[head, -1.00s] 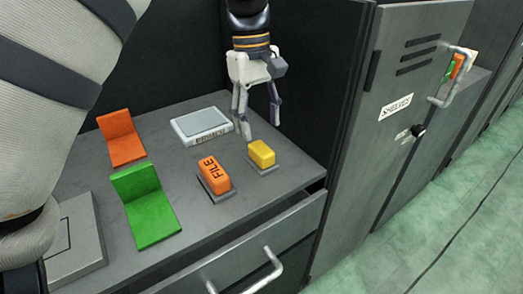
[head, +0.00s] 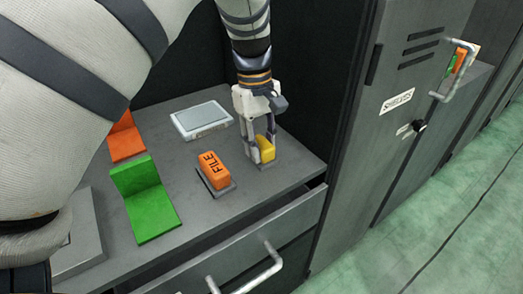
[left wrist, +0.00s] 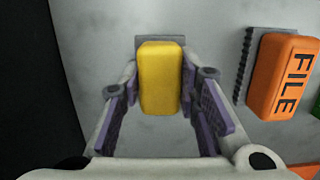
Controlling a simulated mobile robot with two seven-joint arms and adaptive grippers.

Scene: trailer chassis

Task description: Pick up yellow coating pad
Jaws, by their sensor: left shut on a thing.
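The yellow coating pad (head: 266,149) stands on its grey base on the grey countertop, near the right end. My left gripper (head: 260,154) comes down over it from above, and its fingers are shut on the pad's sides. In the left wrist view the pad (left wrist: 160,78) sits between the two purple-lined fingers (left wrist: 158,108). Part of the pad is hidden by the fingers in the head view. My right gripper is not in view.
An orange block marked FILE (head: 213,170) sits on a base just left of the pad. Green (head: 146,200) and orange (head: 125,138) L-shaped pieces and a grey box (head: 202,120) stand further left. A drawer (head: 250,240) protrudes below the counter; a cabinet (head: 350,140) rises at right.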

